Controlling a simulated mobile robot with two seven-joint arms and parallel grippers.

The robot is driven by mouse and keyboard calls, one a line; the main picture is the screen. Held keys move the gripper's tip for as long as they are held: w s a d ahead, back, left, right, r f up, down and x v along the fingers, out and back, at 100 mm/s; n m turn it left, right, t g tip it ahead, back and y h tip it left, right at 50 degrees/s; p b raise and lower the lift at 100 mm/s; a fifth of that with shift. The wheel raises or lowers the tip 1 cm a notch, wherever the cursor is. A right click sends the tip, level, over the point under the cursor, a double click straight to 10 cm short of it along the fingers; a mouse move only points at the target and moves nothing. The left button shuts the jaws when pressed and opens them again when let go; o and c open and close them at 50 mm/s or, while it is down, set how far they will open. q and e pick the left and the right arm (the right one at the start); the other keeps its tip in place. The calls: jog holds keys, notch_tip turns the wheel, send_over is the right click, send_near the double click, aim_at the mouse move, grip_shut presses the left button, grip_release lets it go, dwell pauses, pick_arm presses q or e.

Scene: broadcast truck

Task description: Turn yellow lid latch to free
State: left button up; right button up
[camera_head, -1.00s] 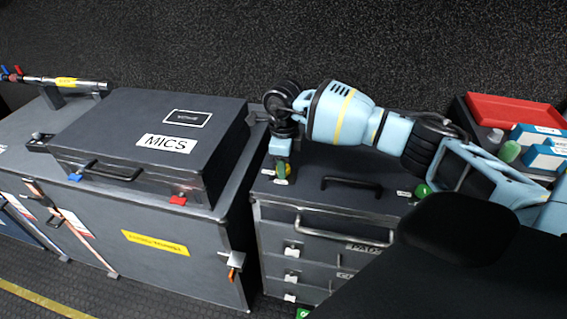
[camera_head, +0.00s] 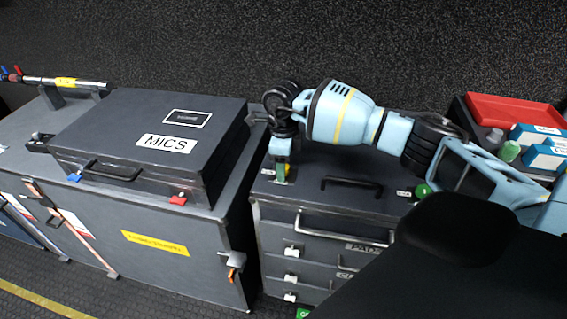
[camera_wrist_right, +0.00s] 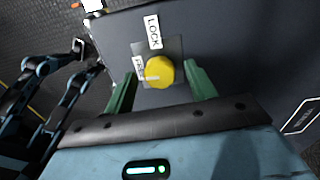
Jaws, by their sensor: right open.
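The yellow lid latch (camera_wrist_right: 160,72) is a round knob on a square plate on the dark lid. It shows in the right wrist view, with a LOCK label (camera_wrist_right: 153,32) above it and a FREE label (camera_wrist_right: 139,67) at its left. A pale mark on the knob points left, toward the FREE side. My right gripper (camera_wrist_right: 158,84) is open, with one green finger on each side of the knob. I cannot tell whether the fingers touch it. In the head view the right gripper (camera_head: 282,172) points down at the drawer chest's top left. My left gripper is not in view.
The drawer chest (camera_head: 320,207) has a black lid handle (camera_head: 352,186). A MICS case (camera_head: 120,125) lies on the cabinet at the left. A red tray (camera_head: 510,110) and blue-white boxes (camera_head: 545,157) are at the far right.

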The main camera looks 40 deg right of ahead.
notch_tip(320, 180, up, 8)
jog(key=shift+f, duration=0.15)
dwell(0.6)
